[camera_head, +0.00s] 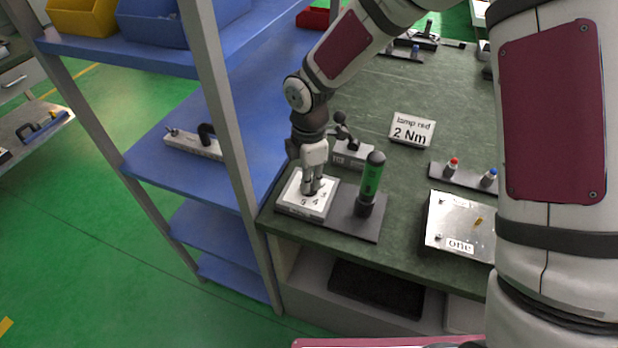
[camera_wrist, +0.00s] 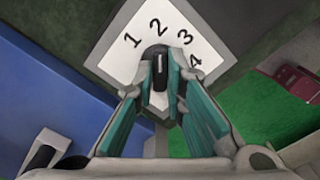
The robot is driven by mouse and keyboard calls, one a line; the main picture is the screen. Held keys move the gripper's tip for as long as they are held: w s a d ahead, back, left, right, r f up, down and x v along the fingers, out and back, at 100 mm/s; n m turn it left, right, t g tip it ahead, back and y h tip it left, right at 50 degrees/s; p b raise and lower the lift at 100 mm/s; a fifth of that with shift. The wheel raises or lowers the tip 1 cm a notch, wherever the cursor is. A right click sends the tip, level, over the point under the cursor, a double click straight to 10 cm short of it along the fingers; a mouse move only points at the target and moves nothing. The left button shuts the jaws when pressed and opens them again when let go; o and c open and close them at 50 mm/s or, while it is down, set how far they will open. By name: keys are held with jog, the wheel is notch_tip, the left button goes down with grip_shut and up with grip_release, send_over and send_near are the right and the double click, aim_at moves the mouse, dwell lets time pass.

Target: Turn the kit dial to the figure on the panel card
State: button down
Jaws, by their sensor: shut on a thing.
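The kit dial is a white square plate (camera_head: 291,199) with black figures, on a dark base at the bench's near left corner. In the wrist view the plate (camera_wrist: 128,62) shows 1, 2, 3 and 4 around a black knob (camera_wrist: 157,66). A pale line on the knob runs toward the 2. My gripper (camera_head: 312,188) points down over the plate, its fingers shut on the knob; in the wrist view the gripper (camera_wrist: 163,72) has a finger at each side of it. The panel card (camera_head: 411,131) reads "lamp red 2 Nm".
A green-handled driver (camera_head: 371,178) stands upright just right of the dial plate. A metal box labelled "one" (camera_head: 458,225) and a strip with red and blue knobs (camera_head: 465,174) lie farther right. A blue shelf rack (camera_head: 185,150) stands close at the left.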

jog(key=shift+n, duration=0.3)
jog(key=c, duration=1.6)
grip_release()
jog(key=shift+c, duration=0.2)
jog(key=shift+r, duration=0.1)
notch_tip(320, 180, up, 12)
